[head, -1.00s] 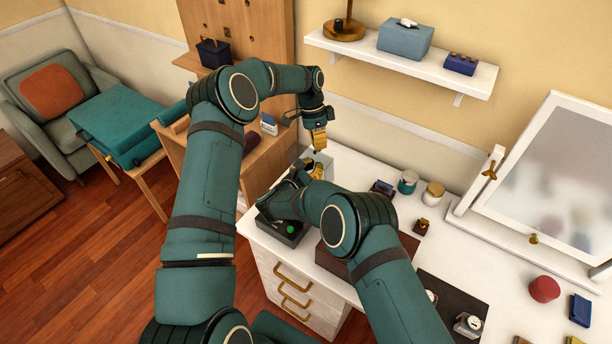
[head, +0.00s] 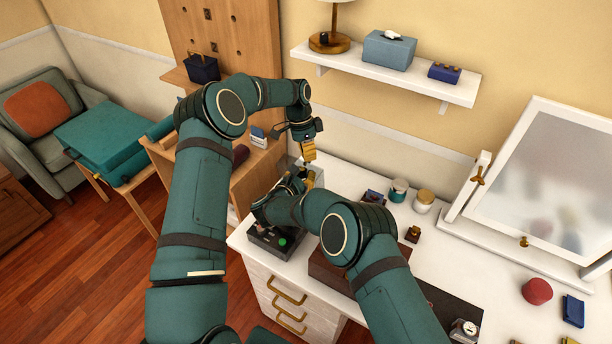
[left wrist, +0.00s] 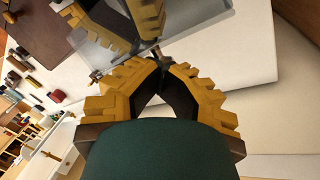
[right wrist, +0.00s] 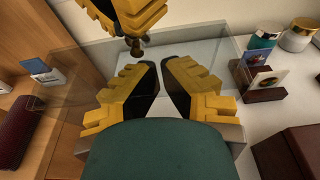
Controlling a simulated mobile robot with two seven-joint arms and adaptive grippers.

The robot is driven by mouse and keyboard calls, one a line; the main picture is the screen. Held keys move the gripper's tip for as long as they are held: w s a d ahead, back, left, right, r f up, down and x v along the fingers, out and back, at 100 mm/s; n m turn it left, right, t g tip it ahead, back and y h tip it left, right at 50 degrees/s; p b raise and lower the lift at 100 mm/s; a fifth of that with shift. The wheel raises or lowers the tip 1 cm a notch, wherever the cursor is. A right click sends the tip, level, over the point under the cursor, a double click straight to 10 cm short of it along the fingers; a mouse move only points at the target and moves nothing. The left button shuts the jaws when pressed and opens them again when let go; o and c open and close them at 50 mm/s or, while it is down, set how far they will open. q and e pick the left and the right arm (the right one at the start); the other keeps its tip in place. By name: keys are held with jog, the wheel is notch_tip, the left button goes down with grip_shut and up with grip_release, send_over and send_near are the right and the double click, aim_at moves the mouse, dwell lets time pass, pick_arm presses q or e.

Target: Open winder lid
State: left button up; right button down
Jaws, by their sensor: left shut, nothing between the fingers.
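The winder (head: 268,248) is a dark box with a green button, at the left end of the white dresser top. My right arm partly hides it. A clear, glass-like lid panel (right wrist: 85,75) crosses the right wrist view and also shows in the left wrist view (left wrist: 200,40). My left gripper (head: 309,157) is shut and empty, above the back of the winder. A small brass knob (right wrist: 136,47) shows just below its fingertips in the right wrist view. My right gripper (right wrist: 160,62) is low at the panel, its fingertips close together; whether they pinch its edge is unclear.
A brown box (head: 325,270) stands right of the winder. Small jars (head: 424,202) and a card holder (head: 374,197) sit behind it. A tilting mirror (head: 555,180) stands at right, a wall shelf (head: 385,75) above, and a wooden unit (head: 225,185) at left.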

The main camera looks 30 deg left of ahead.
pick_arm(q)
jog(key=o, duration=0.5)
jog(key=shift+s+a+f, duration=0.15)
jog(key=shift+s+f, duration=0.55)
pick_arm(e)
jog(key=shift+w+d+r, duration=0.2)
jog(key=shift+w, duration=0.25)
pick_arm(q)
jog(key=shift+w+r, duration=0.1)
pick_arm(e)
jog(key=shift+a+f, duration=0.25)
jog(key=shift+s+r, duration=0.15)
jog(key=shift+s, duration=0.5)
pick_arm(q)
jog(key=v, duration=0.8)
jog(key=w+v, duration=0.1)
jog(key=v, duration=0.4)
jog(key=shift+r, duration=0.1)
pick_arm(e)
jog(key=v, duration=1)
jog(key=shift+s, duration=0.4)
jog(key=shift+s+a, duration=0.1)
jog(key=shift+a, duration=0.05)
